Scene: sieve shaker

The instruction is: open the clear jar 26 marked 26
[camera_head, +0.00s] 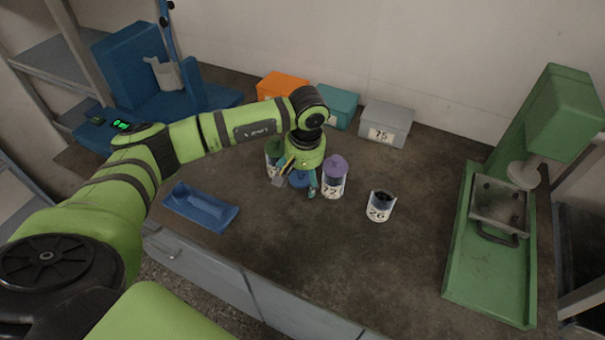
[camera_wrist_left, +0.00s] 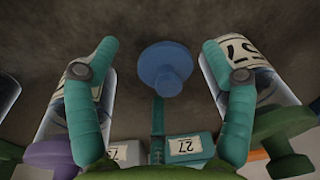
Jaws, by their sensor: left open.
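The clear jar marked 26 (camera_head: 379,213) stands upright on the bench, right of the purple-lidded jar. Its top has no lid on it and shows dark contents. A blue round lid with a knob (camera_wrist_left: 166,70) lies on the bench; in the head view the lid (camera_head: 299,180) is partly hidden under my left gripper. My left gripper (camera_head: 297,187) points down over this lid, its fingers apart on either side of it in the left wrist view (camera_wrist_left: 160,62). It holds nothing. My right gripper is out of view.
A purple-lidded jar (camera_head: 334,180) and a green-lidded jar (camera_head: 271,157) flank my left gripper closely. Orange (camera_head: 281,85), teal (camera_head: 339,105) and grey (camera_head: 387,123) boxes stand behind. A blue tray (camera_head: 202,208) lies left; a green machine (camera_head: 490,250) stands right. Bench is clear around jar 26.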

